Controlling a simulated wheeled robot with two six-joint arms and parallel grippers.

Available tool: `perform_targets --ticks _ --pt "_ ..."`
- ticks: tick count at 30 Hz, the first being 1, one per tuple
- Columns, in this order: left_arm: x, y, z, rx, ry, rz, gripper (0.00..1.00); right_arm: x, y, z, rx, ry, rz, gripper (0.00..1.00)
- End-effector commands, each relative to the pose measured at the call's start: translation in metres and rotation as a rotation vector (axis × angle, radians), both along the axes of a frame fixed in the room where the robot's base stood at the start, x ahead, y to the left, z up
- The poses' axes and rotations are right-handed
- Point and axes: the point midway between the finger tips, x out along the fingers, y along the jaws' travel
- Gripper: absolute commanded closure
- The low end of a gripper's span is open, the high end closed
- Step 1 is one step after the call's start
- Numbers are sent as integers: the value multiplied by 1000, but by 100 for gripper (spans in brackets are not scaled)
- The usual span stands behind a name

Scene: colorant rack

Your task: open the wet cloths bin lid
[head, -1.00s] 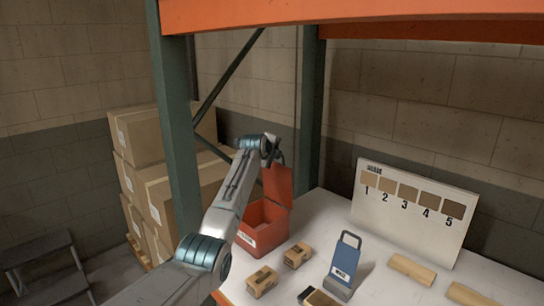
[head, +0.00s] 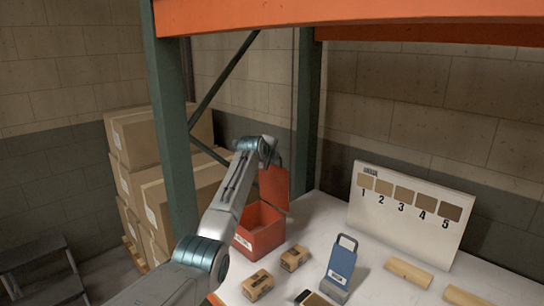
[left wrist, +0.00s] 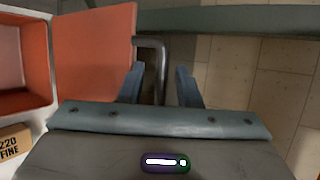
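The wet cloths bin (head: 261,237) is an open-topped red box with a white label, at the left end of the table. Its red lid (head: 274,190) stands upright, so the inside shows. My left gripper (head: 272,153) is at the lid's top edge. In the left wrist view, the lid (left wrist: 92,55) is left of the fingers, and the bin (left wrist: 22,60) is at the far left. The lid's grey bar handle (left wrist: 157,62) lies between the left gripper's (left wrist: 161,84) spread fingers, with gaps beside it. My right gripper is not in view.
Two small wooden blocks (head: 258,285) (head: 294,257) lie before the bin. A blue handled tool (head: 341,264), a numbered sample board (head: 410,211) and wooden pieces (head: 408,272) are to the right. A green rack post (head: 172,130) and stacked cartons (head: 135,140) stand left.

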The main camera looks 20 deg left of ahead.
Motion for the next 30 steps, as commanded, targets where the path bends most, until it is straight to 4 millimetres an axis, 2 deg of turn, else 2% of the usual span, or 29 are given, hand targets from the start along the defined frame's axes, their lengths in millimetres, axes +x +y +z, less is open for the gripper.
perform_targets --ticks 8,24,30 --pt "-12 0 4 2 -1 -1 69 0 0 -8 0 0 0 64" --pt "-81 -4 39 1 -3 0 69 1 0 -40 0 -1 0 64" --pt "-94 -5 47 -1 -1 0 69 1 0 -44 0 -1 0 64"
